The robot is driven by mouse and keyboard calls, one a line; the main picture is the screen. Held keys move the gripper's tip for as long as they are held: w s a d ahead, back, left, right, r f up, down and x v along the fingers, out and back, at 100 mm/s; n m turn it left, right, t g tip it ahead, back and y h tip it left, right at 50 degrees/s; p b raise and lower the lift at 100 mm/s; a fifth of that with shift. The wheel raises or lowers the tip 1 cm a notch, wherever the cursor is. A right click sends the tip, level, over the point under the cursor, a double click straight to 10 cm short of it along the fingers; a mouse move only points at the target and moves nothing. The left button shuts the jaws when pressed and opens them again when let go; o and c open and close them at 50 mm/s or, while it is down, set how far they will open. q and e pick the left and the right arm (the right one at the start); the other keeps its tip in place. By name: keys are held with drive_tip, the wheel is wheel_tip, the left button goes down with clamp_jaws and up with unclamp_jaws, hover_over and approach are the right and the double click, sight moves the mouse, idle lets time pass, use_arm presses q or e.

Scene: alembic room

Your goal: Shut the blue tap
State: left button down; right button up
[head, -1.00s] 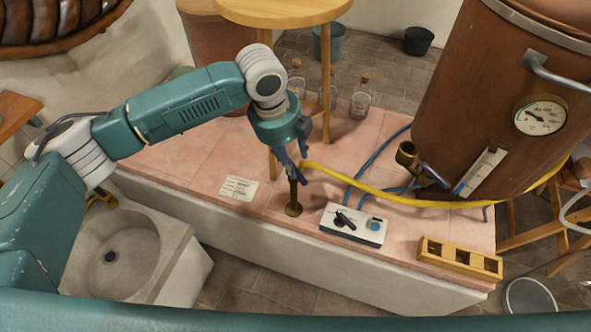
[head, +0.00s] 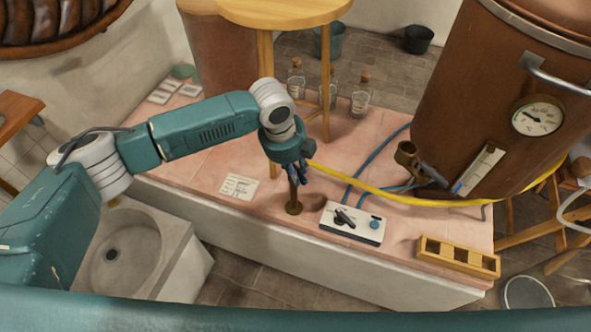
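A short brass standpipe (head: 293,207) stands upright on the pink tiled top, near its front edge. The yellow hose (head: 372,190) and a blue hose (head: 366,170) run from near it toward the copper vessel. My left gripper (head: 299,181) points down at the top of the standpipe and covers it. Dark blue parts show there, but I cannot tell which belong to a blue tap handle and which to the fingers. Whether the fingers are closed on anything is hidden. My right gripper is not in view.
A white control box (head: 353,225) with a black knob and blue button stands right of the standpipe. Corked bottles (head: 361,97) and a round wooden table (head: 285,10) stand behind. The big copper vessel (head: 470,100) is at right, a stone sink (head: 120,255) at left.

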use_arm(q)
drive_tip(key=shift+r, duration=0.1)
drive_tip(key=n+p, duration=0.3)
drive_tip(key=shift+w+d+r, duration=0.1)
drive_tip(key=shift+d+r, duration=0.05)
drive_tip(key=shift+d, duration=0.25)
drive_tip(key=n+p, duration=0.2)
drive_tip(key=n, duration=0.1)
drive_tip(key=shift+w+d+t+y, duration=0.2)
drive_tip(key=shift+d+t+y, duration=0.15)
drive_tip(key=shift+t+y, duration=0.05)
drive_tip(key=shift+w+d+n+p, duration=0.1)
drive_tip(key=shift+w+n+p, duration=0.15)
drive_tip(key=shift+n+p, duration=0.6)
drive_tip(key=c, duration=1.5)
unclamp_jaws()
drive_tip(key=shift+f, duration=0.2)
